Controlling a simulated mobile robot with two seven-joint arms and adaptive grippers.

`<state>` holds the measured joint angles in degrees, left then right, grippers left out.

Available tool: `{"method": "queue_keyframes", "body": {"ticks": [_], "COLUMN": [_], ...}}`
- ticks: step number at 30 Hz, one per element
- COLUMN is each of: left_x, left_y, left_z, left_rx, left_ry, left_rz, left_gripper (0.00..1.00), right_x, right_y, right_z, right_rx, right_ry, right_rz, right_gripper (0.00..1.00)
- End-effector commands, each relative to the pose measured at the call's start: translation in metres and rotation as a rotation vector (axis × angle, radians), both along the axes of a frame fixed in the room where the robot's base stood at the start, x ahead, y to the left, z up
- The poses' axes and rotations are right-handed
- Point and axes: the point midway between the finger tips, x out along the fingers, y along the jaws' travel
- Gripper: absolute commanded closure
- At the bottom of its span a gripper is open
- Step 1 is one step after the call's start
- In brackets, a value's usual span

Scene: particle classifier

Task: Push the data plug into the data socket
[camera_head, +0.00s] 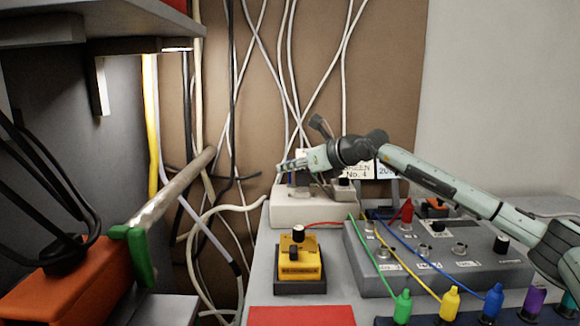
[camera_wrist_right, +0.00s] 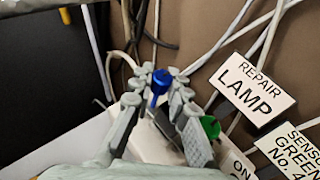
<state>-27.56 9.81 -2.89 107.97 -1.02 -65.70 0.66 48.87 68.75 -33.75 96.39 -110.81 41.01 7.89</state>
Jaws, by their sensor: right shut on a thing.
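My right gripper (camera_head: 290,166) reaches in from the right, over the white box (camera_head: 300,209) at the back of the bench. In the wrist view its fingers (camera_wrist_right: 158,84) are closed around a small blue-topped piece (camera_wrist_right: 160,82). It may be the data plug, but I cannot tell for sure. A dark cylinder (camera_wrist_right: 165,124) lies below the blue piece, between the fingers. A green knob (camera_wrist_right: 210,127) is beside the right finger. I cannot make out which opening is the data socket, or whether the blue piece touches one. My left gripper is not in view.
A yellow control box (camera_head: 298,262) stands before the white box. A grey panel (camera_head: 375,280) with round sockets and coloured leads is at right. Several coloured plugs line the front. Loose cables (camera_head: 230,120) hang behind. An orange box (camera_head: 55,285) and grey lever (camera_head: 172,190) are at left.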

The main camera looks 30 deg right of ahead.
Motion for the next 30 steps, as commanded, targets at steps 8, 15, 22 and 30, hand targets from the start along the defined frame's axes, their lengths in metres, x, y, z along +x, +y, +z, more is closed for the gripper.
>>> {"method": "queue_keyframes", "body": {"ticks": [8, 15, 22, 30], "left_x": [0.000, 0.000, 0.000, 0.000], "left_y": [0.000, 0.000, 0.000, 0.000], "left_z": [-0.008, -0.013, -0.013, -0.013], "left_rx": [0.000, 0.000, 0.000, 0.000], "left_ry": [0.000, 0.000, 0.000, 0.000], "left_rz": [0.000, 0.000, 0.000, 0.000], "left_gripper": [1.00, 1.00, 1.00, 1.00], "right_x": [0.000, 0.000, 0.000, 0.000], "right_y": [0.000, 0.000, 0.000, 0.000], "right_z": [-0.008, -0.014, -0.016, -0.017], "right_rx": [0.000, 0.000, -0.001, 0.000], "right_ry": [-0.001, -0.001, 0.003, 0.004], "right_rz": [0.000, 0.000, 0.000, 0.000], "right_gripper": [1.00, 1.00, 1.00, 0.65]}}
